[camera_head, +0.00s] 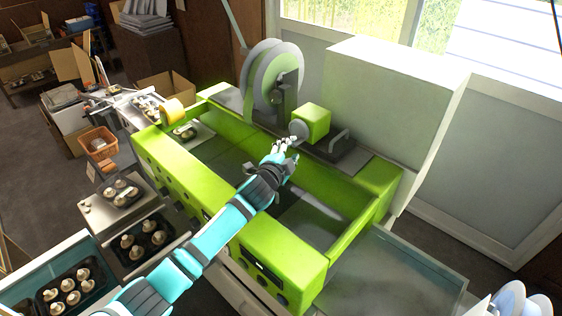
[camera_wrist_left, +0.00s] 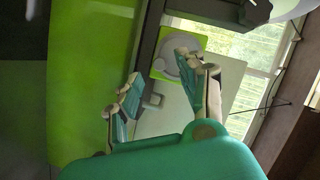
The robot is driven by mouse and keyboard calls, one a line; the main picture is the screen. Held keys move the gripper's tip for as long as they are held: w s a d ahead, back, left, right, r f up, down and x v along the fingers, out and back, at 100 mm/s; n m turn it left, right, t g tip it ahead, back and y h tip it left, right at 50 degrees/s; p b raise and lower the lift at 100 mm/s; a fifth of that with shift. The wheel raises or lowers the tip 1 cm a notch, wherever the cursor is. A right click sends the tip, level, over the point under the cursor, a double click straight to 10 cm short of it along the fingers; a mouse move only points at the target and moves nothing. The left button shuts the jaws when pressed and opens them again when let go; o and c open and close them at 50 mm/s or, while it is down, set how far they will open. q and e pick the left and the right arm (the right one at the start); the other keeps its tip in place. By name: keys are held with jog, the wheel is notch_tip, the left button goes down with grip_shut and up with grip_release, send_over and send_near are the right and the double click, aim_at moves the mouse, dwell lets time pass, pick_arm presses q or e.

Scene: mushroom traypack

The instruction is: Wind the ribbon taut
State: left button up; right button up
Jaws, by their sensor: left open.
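A large grey reel (camera_head: 275,75) stands upright at the back of the green packing machine (camera_head: 262,240). To its right, a green box (camera_head: 315,121) carries a round grey knob (camera_head: 298,129) on its front left side. My left gripper (camera_head: 287,145) is open and empty just in front of and below the knob, apart from it as far as I can tell. In the left wrist view, the knob (camera_wrist_left: 172,58) on the green box shows beyond the open fingers (camera_wrist_left: 162,80). I cannot make out the ribbon as a separate strand. My right gripper is not in view.
A yellow roller (camera_head: 172,111) sits at the machine's left end. Black trays of mushrooms (camera_head: 70,290) lie at the lower left. A large white cabinet (camera_head: 385,110) stands behind on the right. The machine's rim lies under my left arm.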

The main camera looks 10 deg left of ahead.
aim_at(294, 145)
pick_arm(q)
jog(key=v, duration=0.8)
jog(key=shift+s+r, duration=0.1)
jog(key=shift+s, duration=0.2)
jog(key=shift+r, duration=0.15)
jog(key=s+a+r+n, duration=0.1)
jog(key=s+a+p, duration=0.1)
jog(key=s+r+n+g, duration=0.1)
jog(key=s, duration=0.1)
jog(key=shift+a+r+n+h+p, duration=0.3)
jog(key=shift+a+r+p, duration=0.05)
jog(key=shift+a, duration=0.05)
jog(key=shift+f, duration=0.1)
jog(key=p+x, duration=0.1)
jog(key=x, duration=0.4)
jog(key=p+x, duration=0.1)
jog(key=x, duration=0.5)
jog(key=p+x, duration=0.1)
jog(key=x, duration=0.5)
jog(key=shift+d+f+p, duration=0.15)
jog(key=shift+f+p, duration=0.15)
jog(key=shift+p, duration=0.05)
grip_shut()
